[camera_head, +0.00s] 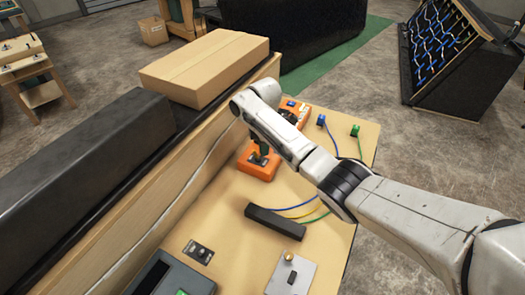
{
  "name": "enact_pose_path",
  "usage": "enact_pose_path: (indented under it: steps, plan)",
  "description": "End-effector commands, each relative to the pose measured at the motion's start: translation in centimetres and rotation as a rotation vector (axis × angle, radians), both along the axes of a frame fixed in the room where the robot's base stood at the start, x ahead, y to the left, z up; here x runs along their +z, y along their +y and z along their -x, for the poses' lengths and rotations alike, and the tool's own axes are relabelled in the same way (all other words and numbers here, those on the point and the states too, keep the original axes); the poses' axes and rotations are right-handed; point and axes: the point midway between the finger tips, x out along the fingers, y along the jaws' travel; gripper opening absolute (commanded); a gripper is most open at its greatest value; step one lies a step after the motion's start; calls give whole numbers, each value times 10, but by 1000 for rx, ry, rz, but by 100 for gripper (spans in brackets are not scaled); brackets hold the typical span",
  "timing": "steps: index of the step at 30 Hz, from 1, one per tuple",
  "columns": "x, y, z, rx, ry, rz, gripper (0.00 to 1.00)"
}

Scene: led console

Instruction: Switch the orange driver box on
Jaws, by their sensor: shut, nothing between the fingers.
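A small orange box (256,171) sits on the wooden bench top, near the upright wooden board. A dark part shows on its top, but the switch position is too small to read. A second orange piece (302,108) with a blue part lies farther back, partly hidden behind my arm. My white arm reaches in from the right and bends down over the bench. My gripper (263,150) appears as a small dark shape, shut and empty, at the top of the nearer orange box. I cannot tell whether it touches the box.
A black bar (275,222) with blue, yellow and green wires lies in front. A blue connector (321,120) and a green connector (355,131) stand at the right. A grey switch plate (291,275) and a small dark switch (198,251) are nearer.

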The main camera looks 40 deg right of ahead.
Motion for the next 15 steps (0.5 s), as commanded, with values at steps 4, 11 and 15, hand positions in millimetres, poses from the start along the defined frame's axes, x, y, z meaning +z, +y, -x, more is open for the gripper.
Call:
enact_pose_path:
  steps: [4,11,15]
  plan:
    - [15,0,1,0,0,0,0]
    - [30,-1,3,0,-1,0,0]
    - [40,-1,4,0,-1,0,0]
